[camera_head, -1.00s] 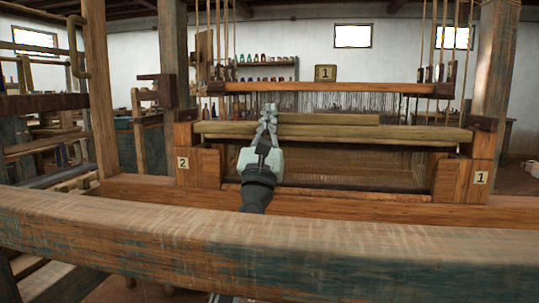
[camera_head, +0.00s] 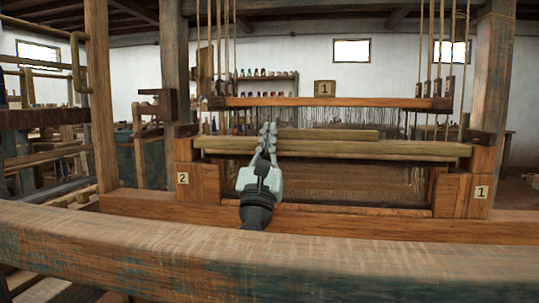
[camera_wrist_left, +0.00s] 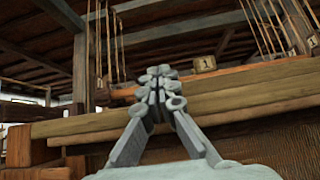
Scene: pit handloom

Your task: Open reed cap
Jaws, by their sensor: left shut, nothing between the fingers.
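The reed cap (camera_head: 400,149) looks like the long pale wooden bar lying across the loom above the woven reed (camera_head: 350,175). A shorter, darker bar (camera_head: 330,134) sits along its top. The long bar also crosses the left wrist view (camera_wrist_left: 235,104). My left gripper (camera_head: 267,130) points up and forward in front of the bar's left part, its fingertips overlapping the bar's upper edge in the picture. Its fingers are together with nothing between them, as the left wrist view (camera_wrist_left: 160,80) shows. I cannot tell whether the fingertips touch the bar. My right gripper is not in view.
A thick worn beam (camera_head: 300,255) spans the foreground below my arm. Wooden end blocks marked 2 (camera_head: 200,186) and 1 (camera_head: 464,196) flank the reed. A crossbar (camera_head: 330,102) with hanging cords is above. Tall posts (camera_head: 103,100) stand at the sides.

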